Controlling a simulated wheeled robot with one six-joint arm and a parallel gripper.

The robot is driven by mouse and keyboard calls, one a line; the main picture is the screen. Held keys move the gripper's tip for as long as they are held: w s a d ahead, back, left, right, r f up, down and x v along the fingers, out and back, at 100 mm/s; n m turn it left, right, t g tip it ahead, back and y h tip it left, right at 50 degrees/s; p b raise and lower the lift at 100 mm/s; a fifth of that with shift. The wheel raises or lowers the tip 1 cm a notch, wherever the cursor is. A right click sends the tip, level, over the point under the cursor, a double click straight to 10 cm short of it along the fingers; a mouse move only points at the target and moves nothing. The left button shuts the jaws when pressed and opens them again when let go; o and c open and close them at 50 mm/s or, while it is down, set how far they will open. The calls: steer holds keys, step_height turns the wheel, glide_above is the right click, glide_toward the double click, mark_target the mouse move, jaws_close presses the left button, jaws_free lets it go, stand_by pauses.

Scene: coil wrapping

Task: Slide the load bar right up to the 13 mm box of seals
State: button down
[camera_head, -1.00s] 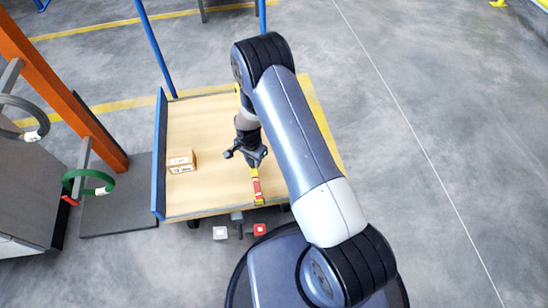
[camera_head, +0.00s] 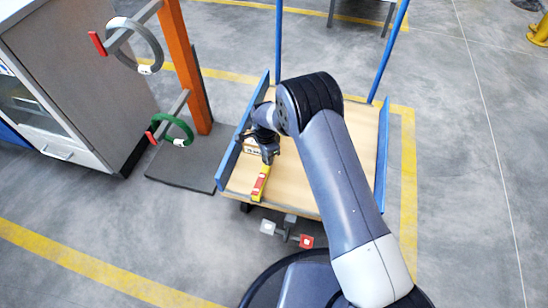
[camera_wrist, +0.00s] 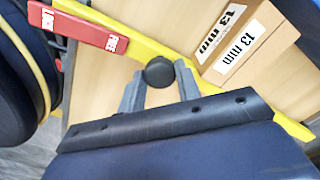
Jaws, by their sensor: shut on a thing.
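The yellow load bar (camera_head: 264,170) with its red lever (camera_head: 259,186) lies across the wooden deck (camera_head: 290,182), near the left side. In the wrist view the bar (camera_wrist: 128,28) runs diagonally, and the red lever (camera_wrist: 80,27) carries lettering that includes "FREE". My gripper (camera_wrist: 160,80) is shut on the bar's round black knob (camera_wrist: 159,72); the arm partly hides it in the head view (camera_head: 268,150). The cardboard box marked 13 mm (camera_wrist: 240,42) sits right beside the bar; I cannot tell whether they touch. In the head view the box (camera_head: 249,150) is mostly hidden.
A blue side rail (camera_head: 243,135) bounds the deck on the left, close to the box. Another blue rail (camera_head: 382,155) stands at the right. The deck's right part is clear. An orange post (camera_head: 184,65) with coils on arms stands to the left.

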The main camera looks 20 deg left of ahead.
steer(key=c, duration=1)
jaws_free()
steer(key=shift+r, duration=0.1)
step_height(320, 180, up, 11)
steer(key=p, duration=0.3)
steer(key=shift+f, duration=0.2)
step_height(320, 180, down, 11)
steer(key=b, duration=0.3)
steer(key=shift+d+r, duration=0.1)
steer(key=shift+d, duration=0.5)
